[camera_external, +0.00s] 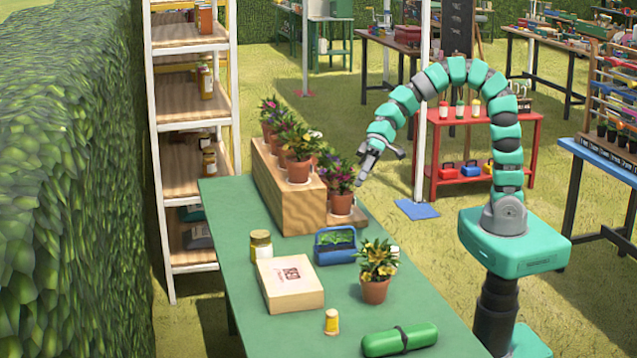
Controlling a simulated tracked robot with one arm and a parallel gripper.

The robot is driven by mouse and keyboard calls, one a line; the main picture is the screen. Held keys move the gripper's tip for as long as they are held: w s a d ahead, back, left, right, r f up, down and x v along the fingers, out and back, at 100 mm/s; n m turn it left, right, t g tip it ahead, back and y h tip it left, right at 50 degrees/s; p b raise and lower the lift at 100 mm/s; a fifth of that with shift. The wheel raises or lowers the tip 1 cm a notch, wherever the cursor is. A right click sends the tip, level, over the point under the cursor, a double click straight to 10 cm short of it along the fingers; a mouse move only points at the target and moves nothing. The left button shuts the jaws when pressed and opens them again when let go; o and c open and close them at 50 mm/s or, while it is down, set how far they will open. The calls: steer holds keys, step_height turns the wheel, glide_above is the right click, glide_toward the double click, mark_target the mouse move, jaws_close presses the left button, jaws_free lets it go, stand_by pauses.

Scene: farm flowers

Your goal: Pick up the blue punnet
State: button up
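The blue punnet (335,254) stands upright on the green table, with a raised handle and green leafy contents inside. My gripper (380,168) hangs in the air above and to the right of the punnet, beyond the table's right edge in the picture. Its fingers look spread apart, with nothing seen between them. It is well clear of the punnet, close to the right of the flower pots.
On the green table (235,220) stand a wooden stepped stand (290,205) with potted flowers, a jar (261,246), a wooden box (290,284), a potted yellow plant (375,290), a small yellow bottle (331,321) and a green case (400,340). Shelves (190,100) stand behind left.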

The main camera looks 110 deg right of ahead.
mark_target(337, 228)
steer(key=s+d+f+m+t+y+b, duration=0.1)
steer(key=d+f+m+t+y+b, duration=0.2)
steer(key=f, duration=0.4)
steer(key=s+d+f+m+t+b, duration=0.1)
steer(key=f+m+t+b, duration=0.35)
steer(key=f, duration=0.35)
steer(key=shift+g, duration=0.25)
steer(key=shift+b+x, duration=1.55)
steer(key=shift+x, duration=5.5)
steer(key=shift+d+r, duration=0.1)
steer(key=shift+r, duration=0.05)
jaws_close()
